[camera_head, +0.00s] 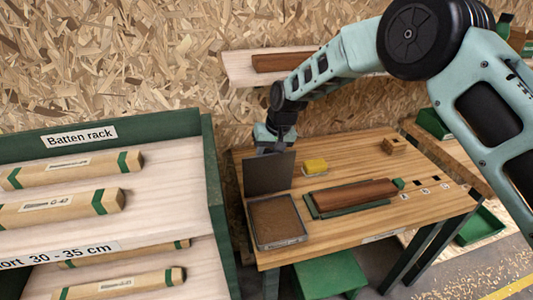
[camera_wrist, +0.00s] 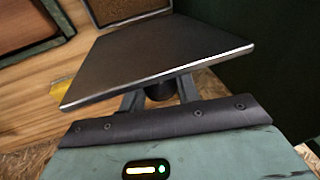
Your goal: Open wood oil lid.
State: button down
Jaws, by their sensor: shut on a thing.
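The wood oil box (camera_head: 283,244) is a shallow grey tray with a brown inside, at the left front of the wooden bench. Its dark grey lid (camera_head: 268,173) stands roughly upright at the box's back edge, so the box is open. In the wrist view the lid (camera_wrist: 160,55) is a large dark plate across the middle, with a corner of the box (camera_wrist: 128,20) beyond it. My gripper (camera_wrist: 160,88) is behind the lid, its two fingers shut around a dark round knob on the lid's outer face. In the head view the lid hides the fingertips.
A brown wooden piece in a green holder (camera_head: 312,209) lies right of the box. A yellow block (camera_head: 315,167) and a small wooden block (camera_head: 394,145) lie farther back. The green-sided batten rack (camera_head: 213,190) stands close on the left. Free bench lies in front right.

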jog(key=shift+w+a, duration=0.1)
jog(key=shift+w, duration=0.2)
jog(key=c, duration=1)
grip_release()
jog(key=shift+f, duration=0.1)
jog(key=b+v, duration=0.4)
jog(key=v, duration=1.3)
jog(key=shift+r+b, duration=0.25)
jog(key=shift+b, duration=0.05)
